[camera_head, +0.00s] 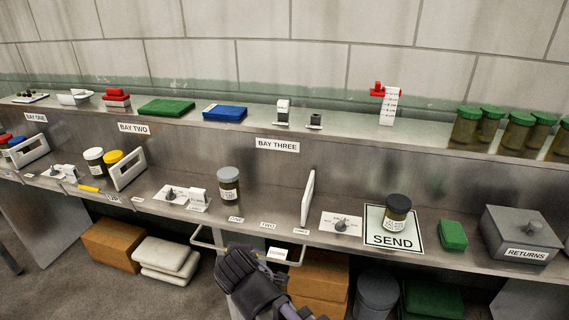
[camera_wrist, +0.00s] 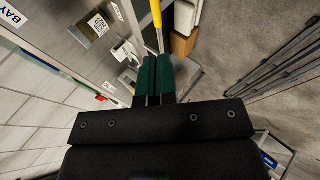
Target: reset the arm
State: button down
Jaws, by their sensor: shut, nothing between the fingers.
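My gripper (camera_head: 236,272) is low at the front of the bench in the head view, just below the bench's front edge and in front of the open space beneath it. In the wrist view its two dark green fingers (camera_wrist: 153,78) lie side by side, shut, with nothing between them. The wrist camera is turned sideways, so the bench shows at the left and the floor at the right. No object is in contact with the fingers that I can see.
A jar (camera_head: 229,185) with a grey lid stands on the bench above my gripper. A black-lidded jar (camera_head: 397,213) stands on the SEND mat (camera_head: 374,238). A rail (camera_head: 207,238) sticks out at the bench front beside my gripper. Boxes (camera_head: 318,270) sit below.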

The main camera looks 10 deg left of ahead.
jog(key=d+m+g+h+p, duration=0.1)
jog(key=d+m+g+p, duration=0.2)
jog(key=d+m, duration=0.6)
jog(key=d+m+g+h+p, duration=0.2)
jog(key=d+m+g, duration=0.3)
jog(key=d, duration=2.1)
jog(key=m, duration=0.5)
jog(key=shift+s+r+p, duration=0.2)
jog(key=shift+r+p, duration=0.15)
jog(key=shift+p, duration=0.05)
jog(key=c, duration=1.8)
grip_release()
jog(key=shift+c, duration=0.2)
